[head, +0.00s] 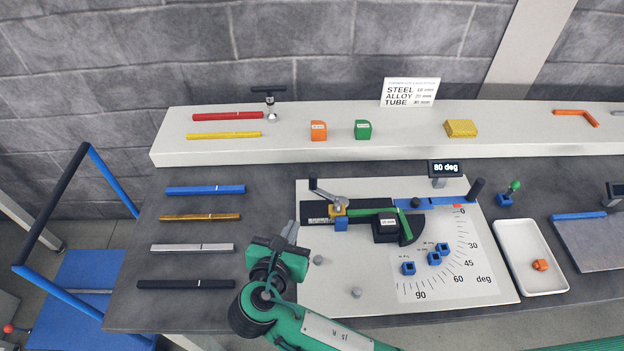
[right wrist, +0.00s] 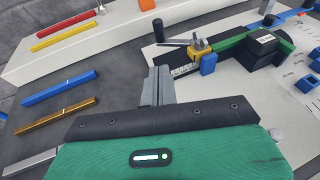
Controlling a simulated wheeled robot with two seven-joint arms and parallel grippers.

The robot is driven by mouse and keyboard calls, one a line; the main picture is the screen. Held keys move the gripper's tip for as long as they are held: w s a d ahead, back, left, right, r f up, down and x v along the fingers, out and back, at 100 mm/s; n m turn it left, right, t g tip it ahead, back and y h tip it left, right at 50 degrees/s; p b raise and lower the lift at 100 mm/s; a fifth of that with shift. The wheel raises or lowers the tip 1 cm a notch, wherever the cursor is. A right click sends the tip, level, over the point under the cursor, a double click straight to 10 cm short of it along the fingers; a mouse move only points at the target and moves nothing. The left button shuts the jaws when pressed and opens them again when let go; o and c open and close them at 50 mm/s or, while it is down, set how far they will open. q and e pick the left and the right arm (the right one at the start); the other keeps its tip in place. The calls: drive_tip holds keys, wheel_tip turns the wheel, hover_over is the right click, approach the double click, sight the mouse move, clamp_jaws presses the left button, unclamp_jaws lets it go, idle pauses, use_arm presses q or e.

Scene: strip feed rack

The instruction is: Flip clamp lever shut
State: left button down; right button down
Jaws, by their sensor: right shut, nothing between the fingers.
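The clamp lever (head: 326,194) is a grey arm with a black knob, on a yellow and blue clamp (head: 340,221) at the left end of the bending fixture. Its arm slopes up left from the clamp; it also shows in the right wrist view (right wrist: 185,44). My right gripper (head: 291,230) is shut and empty, left of and nearer than the clamp, with a gap to the lever. Its grey fingers (right wrist: 159,76) point toward the clamp's left side in the wrist view. My left gripper is not in view.
The fixture has a green arm (head: 372,210), black block (head: 387,230) and upright black handle (head: 476,189) on a white board (head: 345,270). Blue, gold, silver and black strips (head: 185,284) lie left. A white tray (head: 512,234) is right. A raised shelf (head: 290,145) runs behind.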

sight(312, 183)
drive_tip(key=shift+s, duration=0.1)
drive_tip(key=p+x, duration=0.1)
drive_tip(key=x, duration=0.8)
drive_tip(key=r+p+x, duration=0.1)
drive_tip(key=x, duration=0.4)
drive_tip(key=shift+d+r+p, duration=0.1)
drive_tip(key=shift+r+p, duration=0.05)
drive_tip(key=shift+p, duration=0.2)
